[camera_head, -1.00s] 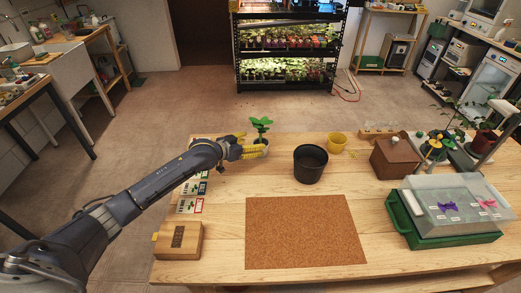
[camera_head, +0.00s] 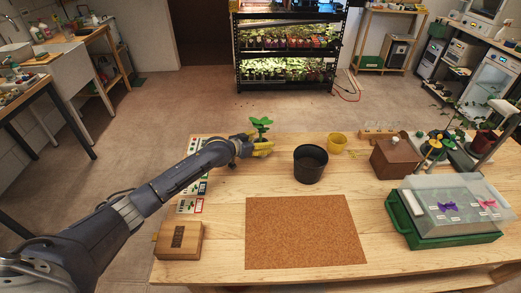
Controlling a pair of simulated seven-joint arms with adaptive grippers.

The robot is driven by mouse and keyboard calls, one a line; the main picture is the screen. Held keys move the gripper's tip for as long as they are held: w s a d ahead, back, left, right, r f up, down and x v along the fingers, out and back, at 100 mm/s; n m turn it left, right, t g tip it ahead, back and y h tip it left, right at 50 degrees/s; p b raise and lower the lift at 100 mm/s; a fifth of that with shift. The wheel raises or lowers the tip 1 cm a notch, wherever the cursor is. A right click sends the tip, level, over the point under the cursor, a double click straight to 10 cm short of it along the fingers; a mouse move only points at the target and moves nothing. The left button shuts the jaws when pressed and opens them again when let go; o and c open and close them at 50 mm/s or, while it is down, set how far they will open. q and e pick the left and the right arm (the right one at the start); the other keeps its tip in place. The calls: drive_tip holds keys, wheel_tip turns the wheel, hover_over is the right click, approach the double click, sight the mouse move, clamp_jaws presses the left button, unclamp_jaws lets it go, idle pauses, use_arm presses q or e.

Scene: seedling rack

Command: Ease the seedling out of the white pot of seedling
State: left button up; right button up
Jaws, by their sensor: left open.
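The seedling (camera_head: 260,125) shows as a few green leaves at the far left part of the table. Its white pot is mostly hidden behind my left gripper (camera_head: 262,146). My left gripper has yellow fingertips and is open beside the pot, just below the leaves. I cannot tell whether the fingers touch the pot or the stem. My right gripper is not in view.
A black pot (camera_head: 310,167) and a yellow pot (camera_head: 337,142) stand to the right. A cork mat (camera_head: 305,232) lies in front. A wooden box (camera_head: 179,240), a brown house-shaped box (camera_head: 397,157) and a green tray with clear lid (camera_head: 407,228) also stand on the table.

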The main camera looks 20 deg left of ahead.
use_arm(q)
drive_tip(key=shift+c, duration=0.3)
drive_tip(key=c, duration=0.9)
drive_tip(key=shift+r, duration=0.1)
wheel_tip(320, 180, up, 20)
drive_tip(key=shift+f, duration=0.1)
